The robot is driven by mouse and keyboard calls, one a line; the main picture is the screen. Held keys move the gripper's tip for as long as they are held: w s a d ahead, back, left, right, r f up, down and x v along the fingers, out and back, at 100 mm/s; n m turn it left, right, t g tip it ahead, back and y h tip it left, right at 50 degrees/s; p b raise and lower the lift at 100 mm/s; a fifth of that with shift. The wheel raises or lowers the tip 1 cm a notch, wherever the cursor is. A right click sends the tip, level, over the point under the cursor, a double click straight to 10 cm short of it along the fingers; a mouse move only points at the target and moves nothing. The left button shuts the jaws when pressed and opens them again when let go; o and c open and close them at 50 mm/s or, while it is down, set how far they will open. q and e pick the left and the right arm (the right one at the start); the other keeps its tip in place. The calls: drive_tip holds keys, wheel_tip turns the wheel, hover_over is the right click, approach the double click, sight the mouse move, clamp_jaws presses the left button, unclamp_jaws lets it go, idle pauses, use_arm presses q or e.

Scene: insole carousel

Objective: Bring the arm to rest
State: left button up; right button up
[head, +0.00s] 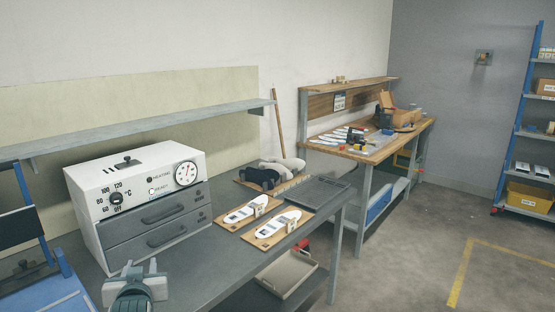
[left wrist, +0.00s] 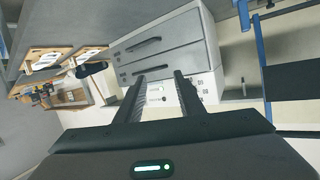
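My left gripper (head: 132,272) is low in the head view, in front of the white and grey oven (head: 135,205) and apart from it. In the left wrist view its two fingers (left wrist: 160,85) stand apart with nothing between them, so it is open and empty. The oven (left wrist: 165,45) shows beyond the fingers there, turned over, with both grey drawers shut. My right gripper is in neither view.
Two wooden boards with white insole shapes (head: 278,228) lie right of the oven, near a dark tray (head: 312,192) and dark and grey shoe forms (head: 270,174). A shelf (head: 150,128) runs above the oven. A second workbench (head: 375,150) stands behind.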

use_arm(q)
drive_tip(key=s+d+f+m+g+h, duration=0.2)
drive_tip(key=s+d+f+g, duration=0.1)
drive_tip(key=s+f, duration=0.75)
drive_tip(key=s+d+f+m+g+h, duration=0.1)
drive_tip(key=s+d+f+g+h, duration=0.15)
drive_tip(key=s+f, duration=0.8)
drive_tip(key=s+d+f+m+g+h, duration=0.1)
drive_tip(key=s+d+f+g, duration=0.2)
drive_tip(key=s, duration=0.8)
drive_tip(key=s+d+f+m+g, duration=0.1)
drive_tip(key=s+d+f+g, duration=0.2)
drive_tip(key=s, duration=0.8)
drive_tip(key=s+f+x, duration=0.1)
drive_tip(key=s+x, duration=0.2)
drive_tip(key=x, duration=1.1)
drive_tip(key=s+x, duration=0.4)
drive_tip(key=x, duration=1.1)
drive_tip(key=s+a+f+g, duration=0.1)
drive_tip(key=s+a+f, duration=0.1)
drive_tip(key=s+f, duration=1.5)
drive_tip(key=shift+s+a+f+m, duration=0.25)
drive_tip(key=shift+s+a+m, duration=0.05)
drive_tip(key=shift+s, duration=0.05)
